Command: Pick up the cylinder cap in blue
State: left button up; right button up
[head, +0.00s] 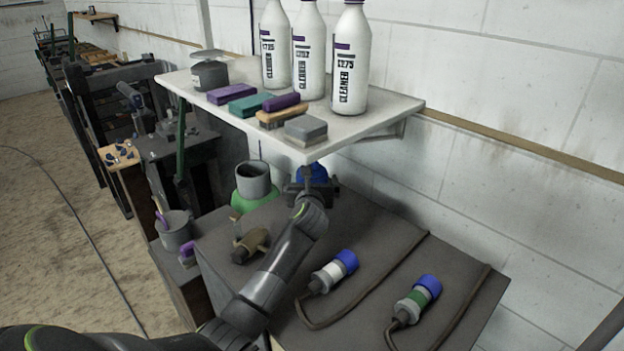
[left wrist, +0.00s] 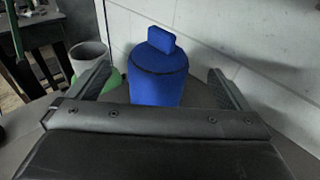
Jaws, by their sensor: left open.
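A blue cylinder cap with a raised tab on top (left wrist: 158,72) stands upright in the left wrist view, centred between the fingers of my left gripper (left wrist: 160,88). In the head view the blue cap (head: 313,173) shows only in part, under the shelf and behind my left gripper (head: 312,188). My left gripper is open, with one finger on each side of the cap and no visible contact. The cap's lower part is hidden by the gripper body in the left wrist view. My right gripper is in neither view.
A white shelf (head: 395,104) with bottles and sponges hangs just above my left gripper. A grey cup on a green base (head: 254,182) stands to the left. Two blue-ended connectors (head: 334,272) (head: 417,300) with cables lie on the dark table (head: 440,262) in front.

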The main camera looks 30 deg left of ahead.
pick_arm(q)
jog(key=x, duration=0.3)
jog(key=shift+w+a, duration=0.15)
jog(key=shift+w, duration=0.1)
jog(key=shift+w+a+f, duration=0.1)
jog(key=shift+w+a, duration=0.05)
jog(key=shift+w, duration=0.15)
jog(key=x, duration=0.3)
jog(key=shift+f, duration=0.1)
jog(key=shift+w+a+f+b, duration=0.1)
jog(key=shift+w+a+b, duration=0.15)
jog(key=shift+w, duration=0.25)
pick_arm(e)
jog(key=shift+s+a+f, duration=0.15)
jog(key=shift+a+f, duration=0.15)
pick_arm(q)
jog(key=c, duration=0.9)
